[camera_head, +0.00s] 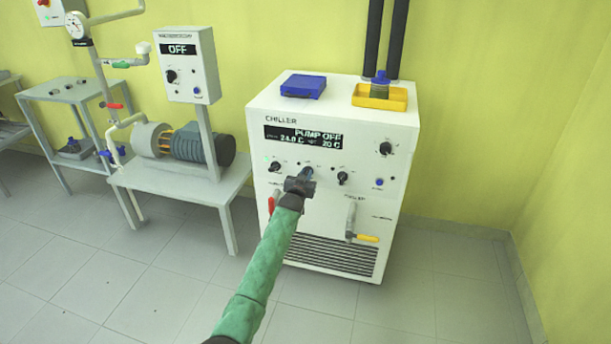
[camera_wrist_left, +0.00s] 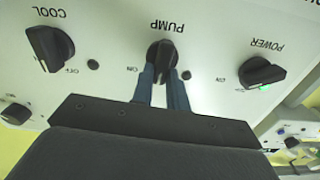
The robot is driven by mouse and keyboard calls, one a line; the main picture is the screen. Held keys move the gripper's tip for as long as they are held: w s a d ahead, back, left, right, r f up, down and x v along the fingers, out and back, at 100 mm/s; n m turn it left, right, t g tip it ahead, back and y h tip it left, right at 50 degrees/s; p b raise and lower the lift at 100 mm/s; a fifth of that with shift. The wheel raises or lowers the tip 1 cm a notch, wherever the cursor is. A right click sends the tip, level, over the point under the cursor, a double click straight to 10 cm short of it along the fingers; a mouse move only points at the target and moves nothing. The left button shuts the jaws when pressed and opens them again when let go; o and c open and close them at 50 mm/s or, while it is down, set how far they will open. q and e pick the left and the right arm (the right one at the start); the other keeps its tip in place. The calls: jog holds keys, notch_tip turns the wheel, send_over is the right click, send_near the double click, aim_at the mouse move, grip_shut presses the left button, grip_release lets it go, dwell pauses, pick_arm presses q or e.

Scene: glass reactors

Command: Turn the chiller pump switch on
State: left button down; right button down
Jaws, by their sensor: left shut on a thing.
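The white chiller (camera_head: 270,155) stands against the wall, and its display (camera_head: 303,137) reads "PUMP OFF". The black pump switch (camera_wrist_left: 162,53) is in the middle of the left wrist view, under the upside-down label "PUMP". My left gripper (camera_wrist_left: 168,75) is shut on the pump switch, one blue finger on each side of its knob. In the head view my left gripper (camera_head: 300,184) reaches the chiller's front panel and partly hides the switch. My right gripper is not in view.
The cool knob (camera_wrist_left: 48,48) and power knob (camera_wrist_left: 262,72) flank the pump switch; a green light shows at the power knob. Below the panel are a red-handled valve (camera_head: 272,203) and a yellow-handled valve (camera_head: 367,238). A yellow tray (camera_head: 366,101) and blue box (camera_head: 303,86) sit on top.

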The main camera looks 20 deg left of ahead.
pick_arm(q)
jog(key=m, duration=0.7)
jog(key=d+m, duration=0.1)
jog(key=m, duration=0.3)
jog(key=shift+f+b, duration=0.3)
jog(key=shift+f, duration=0.1)
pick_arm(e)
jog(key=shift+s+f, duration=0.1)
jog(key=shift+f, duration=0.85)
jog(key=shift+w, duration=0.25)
pick_arm(q)
jog(key=c, duration=1.4)
grip_release()
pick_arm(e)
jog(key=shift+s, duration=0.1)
